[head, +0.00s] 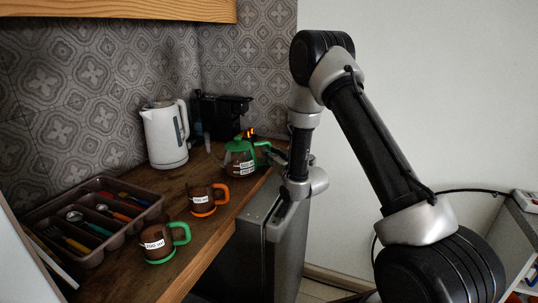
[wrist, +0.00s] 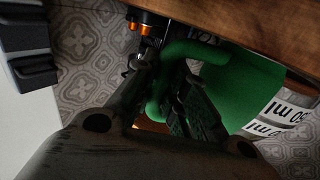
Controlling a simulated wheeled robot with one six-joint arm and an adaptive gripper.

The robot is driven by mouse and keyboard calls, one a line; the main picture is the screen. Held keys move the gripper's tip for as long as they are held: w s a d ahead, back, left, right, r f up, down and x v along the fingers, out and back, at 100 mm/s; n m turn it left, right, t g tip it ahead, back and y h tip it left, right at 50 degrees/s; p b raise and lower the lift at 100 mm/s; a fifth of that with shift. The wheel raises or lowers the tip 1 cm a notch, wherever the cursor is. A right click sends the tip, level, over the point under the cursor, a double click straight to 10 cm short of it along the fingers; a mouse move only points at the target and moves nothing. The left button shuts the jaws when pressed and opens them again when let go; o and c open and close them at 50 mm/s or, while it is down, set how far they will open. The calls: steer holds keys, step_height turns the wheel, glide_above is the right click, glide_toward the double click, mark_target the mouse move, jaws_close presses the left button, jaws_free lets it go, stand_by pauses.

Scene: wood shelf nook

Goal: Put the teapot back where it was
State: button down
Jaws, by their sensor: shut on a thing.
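The teapot (head: 238,160), with a green lid, a green handle and white labels, is at the back right of the wooden counter, near its right edge. My gripper (head: 276,157) is at its right side, at the handle. In the wrist view, the teapot's green body (wrist: 238,88) fills the right, and my gripper (wrist: 170,105) is shut on its green handle (wrist: 185,50). Whether the teapot's base touches the counter is hard to tell. My gripper's fingertips are partly hidden in the head view.
A white kettle (head: 165,134) and a black machine (head: 222,115) stand behind. A brown mug with an orange handle (head: 201,200), a mug with a green handle (head: 156,243) and a cutlery tray (head: 83,254) stand nearer. Wooden counter (head: 203,240) shows between them.

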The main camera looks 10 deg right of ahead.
steer(key=c, duration=1.5)
jaws_free()
steer(key=shift+f, duration=0.1)
steer(key=shift+o, duration=0.2)
